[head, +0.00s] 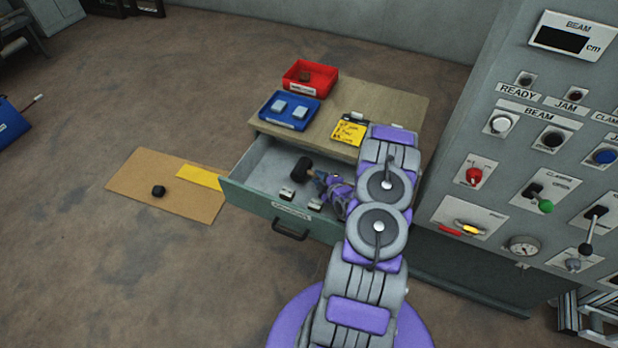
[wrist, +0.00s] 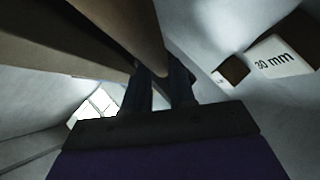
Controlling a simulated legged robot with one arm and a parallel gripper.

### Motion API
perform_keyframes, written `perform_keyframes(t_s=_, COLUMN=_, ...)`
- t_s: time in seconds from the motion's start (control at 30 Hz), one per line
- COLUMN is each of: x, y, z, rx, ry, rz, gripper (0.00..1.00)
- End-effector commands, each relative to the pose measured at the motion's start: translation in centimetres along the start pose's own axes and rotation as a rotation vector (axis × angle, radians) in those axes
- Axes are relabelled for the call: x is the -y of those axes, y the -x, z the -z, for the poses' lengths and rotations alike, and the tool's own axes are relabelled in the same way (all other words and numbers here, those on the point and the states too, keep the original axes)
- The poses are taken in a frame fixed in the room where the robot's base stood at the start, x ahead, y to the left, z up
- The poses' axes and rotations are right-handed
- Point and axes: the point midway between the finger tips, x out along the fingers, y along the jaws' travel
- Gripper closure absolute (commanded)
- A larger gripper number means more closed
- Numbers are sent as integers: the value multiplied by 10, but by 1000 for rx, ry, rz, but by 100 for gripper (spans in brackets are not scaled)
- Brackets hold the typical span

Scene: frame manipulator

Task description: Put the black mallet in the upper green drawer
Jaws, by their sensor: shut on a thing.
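The upper green drawer (head: 232,190) is pulled open below the wooden cabinet top. The black mallet (head: 301,168) is over or inside the drawer, its dark head toward the drawer's left part. My gripper (head: 322,180) reaches into the drawer area from the right and is shut on the mallet. In the wrist view, my gripper's dark fingers (wrist: 162,85) close on a brown handle (wrist: 128,18). The mallet's head cannot be made out there. Whether the mallet touches the drawer floor I cannot tell.
Small blocks lie in the drawer, one marked 30 mm (wrist: 282,56). A red bin (head: 310,77), a blue tray (head: 290,110) and a yellow note (head: 348,132) sit on the cabinet top. A control panel (head: 545,150) stands right. A cardboard mat (head: 135,180) lies left.

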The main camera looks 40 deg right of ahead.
Motion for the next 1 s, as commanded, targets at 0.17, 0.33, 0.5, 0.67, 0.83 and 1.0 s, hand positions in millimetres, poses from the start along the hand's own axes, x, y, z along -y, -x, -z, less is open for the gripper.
perform_keyframes(t_s=0.17, x=8, y=-45, z=0, rx=-5, ry=5, rz=3, gripper=100)
perform_keyframes(t_s=0.33, x=8, y=-78, z=-4, rx=-4, ry=3, rz=2, gripper=100)
perform_keyframes(t_s=0.5, x=8, y=-93, z=-6, rx=-3, ry=0, rz=1, gripper=100)
perform_keyframes(t_s=0.67, x=9, y=-100, z=-6, rx=-3, ry=1, rz=1, gripper=100)
perform_keyframes(t_s=0.83, x=12, y=-122, z=-6, rx=-3, ry=4, rz=-1, gripper=100)
perform_keyframes(t_s=1.0, x=17, y=-134, z=-9, rx=-3, ry=1, rz=1, gripper=100)
